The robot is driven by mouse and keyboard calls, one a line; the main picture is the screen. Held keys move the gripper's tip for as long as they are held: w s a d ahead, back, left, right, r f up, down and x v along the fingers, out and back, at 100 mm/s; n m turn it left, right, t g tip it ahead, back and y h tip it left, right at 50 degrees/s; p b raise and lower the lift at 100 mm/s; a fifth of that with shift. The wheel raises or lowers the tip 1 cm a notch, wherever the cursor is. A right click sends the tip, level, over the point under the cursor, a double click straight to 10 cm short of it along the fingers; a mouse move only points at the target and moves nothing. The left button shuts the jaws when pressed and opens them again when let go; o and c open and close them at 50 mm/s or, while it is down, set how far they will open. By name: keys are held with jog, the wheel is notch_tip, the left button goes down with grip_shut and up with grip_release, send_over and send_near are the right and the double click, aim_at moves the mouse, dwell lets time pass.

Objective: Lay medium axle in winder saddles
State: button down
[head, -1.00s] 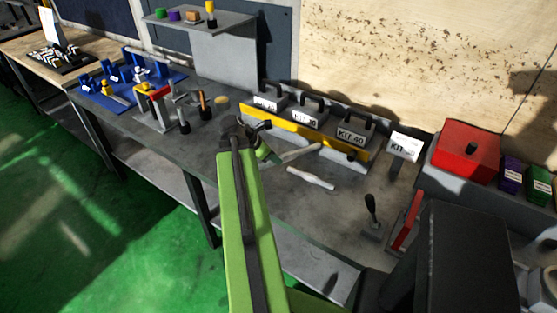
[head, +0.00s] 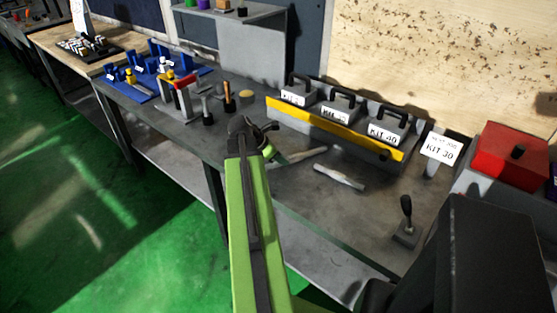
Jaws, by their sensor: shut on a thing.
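My gripper (head: 267,152) is at the end of my green arm, above the grey bench, and is mostly hidden behind my dark wrist. It is shut on a light grey axle-like bar (head: 305,155), which sticks out to the right. A second pale stepped axle (head: 340,177) lies loose on the bench, to the right of the held one and apart from it. A grey stand with a red top (head: 180,88) and blue fixtures (head: 158,64) stand to the left. I cannot tell which of these carries the winder saddles.
Grey kit boxes (head: 385,134) with black handles stand behind a yellow strip (head: 330,129). A KIT 30 sign (head: 438,150) and a red box (head: 505,155) are right. Upright tools (head: 228,97) stand left of my gripper. A black-knobbed lever (head: 406,215) is at front right.

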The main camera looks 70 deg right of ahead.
jog(key=shift+f, duration=0.65)
jog(key=shift+r, duration=0.2)
jog(key=c, duration=1.3)
grip_release()
jog(key=shift+o, duration=0.2)
jog(key=p+v, duration=0.9)
jog(key=v, duration=0.2)
jog(key=shift+r, duration=0.3)
jog(key=shift+w+a+r+p, duration=0.15)
jog(key=shift+a+p, duration=0.05)
jog(key=shift+p, duration=0.2)
